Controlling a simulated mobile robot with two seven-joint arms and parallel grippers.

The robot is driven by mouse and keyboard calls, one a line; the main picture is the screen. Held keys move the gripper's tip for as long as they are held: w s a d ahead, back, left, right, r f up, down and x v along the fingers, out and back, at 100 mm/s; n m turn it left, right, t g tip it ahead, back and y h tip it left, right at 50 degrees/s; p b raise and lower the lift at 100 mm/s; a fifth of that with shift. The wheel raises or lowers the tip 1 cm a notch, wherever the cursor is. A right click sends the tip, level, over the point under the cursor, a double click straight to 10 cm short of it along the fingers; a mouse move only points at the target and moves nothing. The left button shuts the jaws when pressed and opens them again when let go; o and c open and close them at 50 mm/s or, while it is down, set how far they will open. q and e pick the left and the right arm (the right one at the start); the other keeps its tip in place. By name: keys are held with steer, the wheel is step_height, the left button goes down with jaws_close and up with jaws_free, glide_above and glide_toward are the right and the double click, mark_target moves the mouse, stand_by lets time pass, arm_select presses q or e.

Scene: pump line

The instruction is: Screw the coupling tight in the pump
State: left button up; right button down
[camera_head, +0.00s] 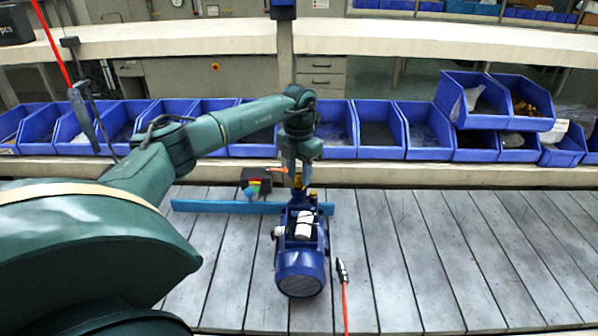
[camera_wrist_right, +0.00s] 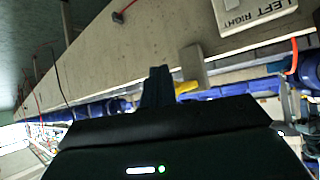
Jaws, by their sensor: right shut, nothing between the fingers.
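The blue pump (camera_head: 301,245) stands on the slatted table with its round ribbed end towards me. A brass-coloured coupling (camera_head: 298,181) shows at the far end of the pump. My left gripper (camera_head: 298,178) points down right at the coupling, with its fingers beside it; whether they grip it is too small to tell. The fingers partly hide the coupling. My right gripper (camera_wrist_right: 157,80) shows only in the right wrist view, dark, shut and empty, away from the pump.
A row of blue bins (camera_head: 325,130) stands behind the table, with stacked bins (camera_head: 478,102) at the right. A blue bar (camera_head: 225,207) lies behind the pump near a small black box (camera_head: 257,180). A red cable (camera_head: 345,300) lies right of the pump. The table's right side is clear.

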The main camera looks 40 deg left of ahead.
arm_select(q)
jaws_close()
steer(key=shift+m, duration=1.7)
steer(key=shift+m, duration=1.7)
steer(key=shift+m, duration=1.8)
